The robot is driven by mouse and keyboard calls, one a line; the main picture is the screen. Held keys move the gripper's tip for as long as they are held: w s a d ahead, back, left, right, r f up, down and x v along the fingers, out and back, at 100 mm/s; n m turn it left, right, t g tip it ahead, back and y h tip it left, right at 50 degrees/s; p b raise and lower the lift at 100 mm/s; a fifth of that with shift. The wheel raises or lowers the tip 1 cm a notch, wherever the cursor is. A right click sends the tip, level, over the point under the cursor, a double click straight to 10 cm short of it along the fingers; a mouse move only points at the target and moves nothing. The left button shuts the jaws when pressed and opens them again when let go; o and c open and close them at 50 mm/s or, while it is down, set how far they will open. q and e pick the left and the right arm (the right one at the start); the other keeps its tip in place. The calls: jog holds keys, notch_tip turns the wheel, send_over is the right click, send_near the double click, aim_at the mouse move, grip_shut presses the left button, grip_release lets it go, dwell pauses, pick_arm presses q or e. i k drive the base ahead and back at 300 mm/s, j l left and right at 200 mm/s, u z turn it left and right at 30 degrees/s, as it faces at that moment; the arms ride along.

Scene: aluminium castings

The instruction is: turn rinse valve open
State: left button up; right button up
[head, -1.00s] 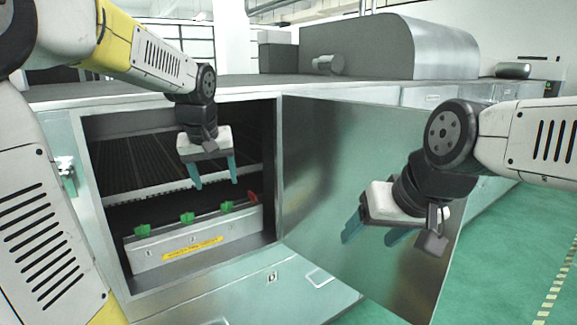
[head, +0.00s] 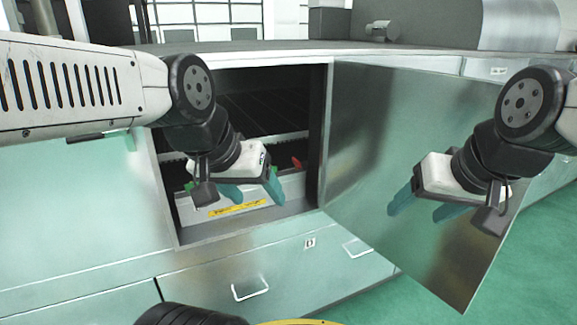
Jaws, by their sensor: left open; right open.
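A pale valve box (head: 188,212) with a yellow label (head: 237,208) sits low inside the open cabinet. A red handle (head: 297,162) shows at its right end, and a bit of a green handle (head: 188,186) at its left; the other green handles are hidden behind my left gripper. I cannot tell from any lettering which handle is the rinse valve. My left gripper (head: 252,194) is open and empty, in front of the box in the picture, its fingers left of the red handle and apart from it. My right gripper (head: 422,208) is open and empty before the cabinet door.
The cabinet door (head: 400,140) stands open to the right of the opening. Drawers with handles (head: 250,290) lie below. The opening's frame (head: 322,140) bounds the space around my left gripper. Green floor (head: 520,265) is clear at the right.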

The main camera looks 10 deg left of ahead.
aim_at(297, 163)
jog(key=i+u, duration=0.15)
jog(key=u, duration=0.2)
jog(key=i+l+u, duration=0.1)
jog(key=u, duration=0.25)
jog(key=i+l+u, duration=0.15)
jog(key=u, duration=0.2)
